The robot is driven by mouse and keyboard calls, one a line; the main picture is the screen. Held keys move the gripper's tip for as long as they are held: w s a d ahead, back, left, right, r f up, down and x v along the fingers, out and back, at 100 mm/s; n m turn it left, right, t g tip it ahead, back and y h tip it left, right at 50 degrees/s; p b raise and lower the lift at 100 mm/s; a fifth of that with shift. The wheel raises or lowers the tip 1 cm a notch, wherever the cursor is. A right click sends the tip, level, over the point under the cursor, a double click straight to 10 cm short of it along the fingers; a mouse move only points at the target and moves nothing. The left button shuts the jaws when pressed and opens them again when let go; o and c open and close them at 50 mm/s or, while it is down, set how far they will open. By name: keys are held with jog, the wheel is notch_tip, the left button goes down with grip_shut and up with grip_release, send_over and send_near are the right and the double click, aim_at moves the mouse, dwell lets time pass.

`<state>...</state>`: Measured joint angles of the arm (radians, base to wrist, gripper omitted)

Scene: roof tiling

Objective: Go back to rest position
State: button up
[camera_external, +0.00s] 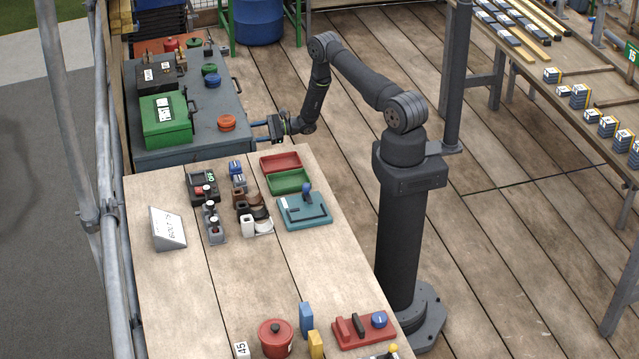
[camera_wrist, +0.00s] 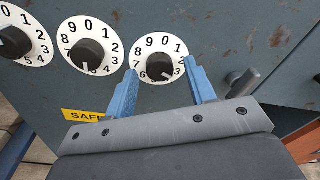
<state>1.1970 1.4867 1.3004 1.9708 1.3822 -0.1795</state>
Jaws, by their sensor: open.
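My gripper (camera_wrist: 161,69) is open. Its two blue fingers stand on either side of the rightmost white number dial (camera_wrist: 160,58) with a black knob. I cannot tell whether they touch the knob. In the external view my gripper (camera_external: 268,126) is at the right side of the grey-blue metal safe (camera_external: 218,160), beyond the far end of the wooden table. My arm reaches out from its base to the safe. The dials face away from the external camera.
Two more dials, a middle one (camera_wrist: 90,46) and a left one (camera_wrist: 20,42), sit beside it. A lever handle (camera_wrist: 243,83) sticks out at the right. Red and green trays (camera_external: 287,181) lie on the near wooden table (camera_external: 200,300). Open floor lies behind my arm.

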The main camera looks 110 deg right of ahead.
jog(key=shift+n, duration=1.3)
